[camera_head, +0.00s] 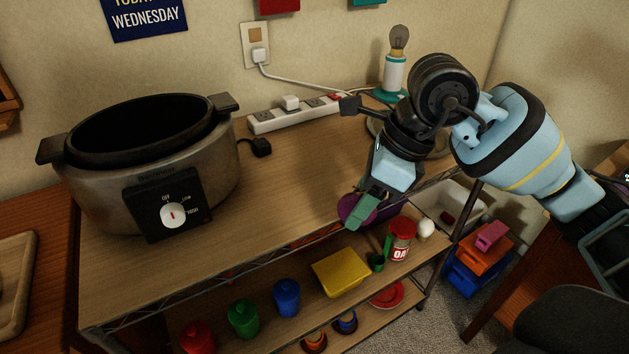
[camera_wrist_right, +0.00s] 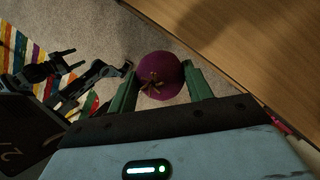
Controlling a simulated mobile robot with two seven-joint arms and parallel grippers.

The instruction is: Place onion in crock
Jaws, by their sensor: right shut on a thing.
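The crock (camera_head: 150,150) is a large grey slow cooker with a black inner pot and no lid, at the left of the shelf top in the head view. Its dial is on the front. My right gripper (camera_head: 364,214) is shut on the purple onion (camera_head: 348,208), by the front edge of the shelf top, well to the right of the crock. In the right wrist view the onion (camera_wrist_right: 160,74) sits between the two green fingers of the right gripper (camera_wrist_right: 160,85). My left gripper is not in the head view; a dark arm with a gripper (camera_wrist_right: 50,68) shows in the right wrist view.
A power strip (camera_head: 293,113) and a lamp (camera_head: 395,70) stand at the back. A yellow box (camera_head: 341,271), coloured canisters (camera_head: 286,297) and a red-lidded jar (camera_head: 401,240) are on the lower shelf. The shelf top between crock and gripper is mostly clear.

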